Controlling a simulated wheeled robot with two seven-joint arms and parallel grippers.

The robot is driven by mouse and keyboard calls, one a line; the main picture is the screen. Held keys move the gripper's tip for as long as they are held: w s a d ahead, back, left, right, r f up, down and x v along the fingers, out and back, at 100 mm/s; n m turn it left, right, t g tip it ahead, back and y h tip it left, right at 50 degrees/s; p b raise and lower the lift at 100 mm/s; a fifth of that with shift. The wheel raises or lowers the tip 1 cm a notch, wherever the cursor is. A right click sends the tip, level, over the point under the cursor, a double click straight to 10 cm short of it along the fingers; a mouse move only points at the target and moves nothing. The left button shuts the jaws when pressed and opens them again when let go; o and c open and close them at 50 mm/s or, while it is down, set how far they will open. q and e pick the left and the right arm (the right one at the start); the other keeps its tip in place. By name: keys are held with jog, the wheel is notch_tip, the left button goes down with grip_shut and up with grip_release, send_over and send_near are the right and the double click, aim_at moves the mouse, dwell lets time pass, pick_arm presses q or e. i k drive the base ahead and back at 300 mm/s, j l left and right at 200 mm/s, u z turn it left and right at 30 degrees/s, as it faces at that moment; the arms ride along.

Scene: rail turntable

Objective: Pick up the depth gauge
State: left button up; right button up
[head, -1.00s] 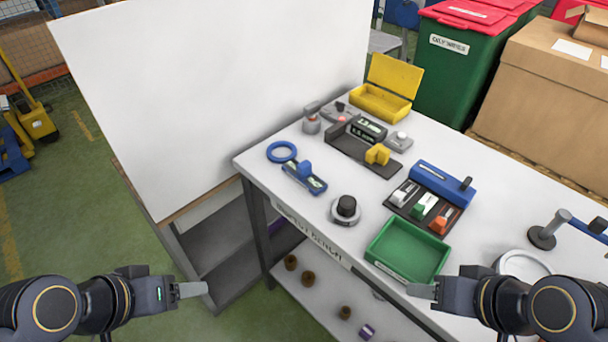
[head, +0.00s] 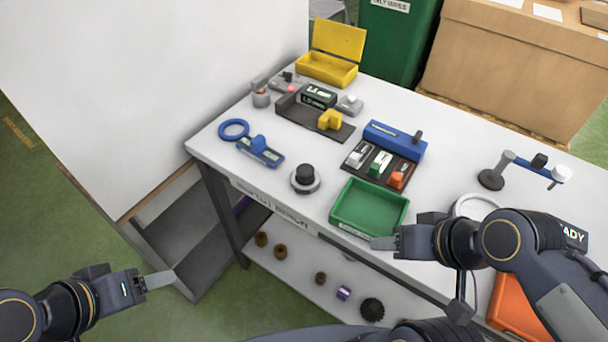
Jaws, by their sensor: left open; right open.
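A small blue instrument with a pale readout strip (head: 260,151) lies on the white bench near its left corner, beside a blue ring (head: 234,130). It may be the depth gauge; no readable label confirms this. A black digital readout block (head: 319,96) stands on a dark fixture farther back. My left gripper (head: 160,279) is open and empty, off the bench at lower left, well away from the instrument. My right gripper (head: 383,243) is open and empty by the bench's front edge, near the green tray (head: 348,226), also apart from the instrument.
A black-topped round knob (head: 305,178) and a dark rack with coloured pieces (head: 376,164) stand on the white bench (head: 425,110). A yellow open box (head: 328,69) is at the back. A white panel (head: 150,80) rises on the left. A lamp-like arm (head: 510,165) stands at right.

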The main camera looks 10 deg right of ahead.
aim_at(256, 147)
jog(key=i+j+z, duration=0.1)
jog(key=z, duration=0.35)
jog(key=j+z, duration=0.25)
jog(key=z, duration=0.2)
jog(key=i+j+z, duration=0.1)
jog(key=z, duration=0.35)
jog(key=j, duration=0.1)
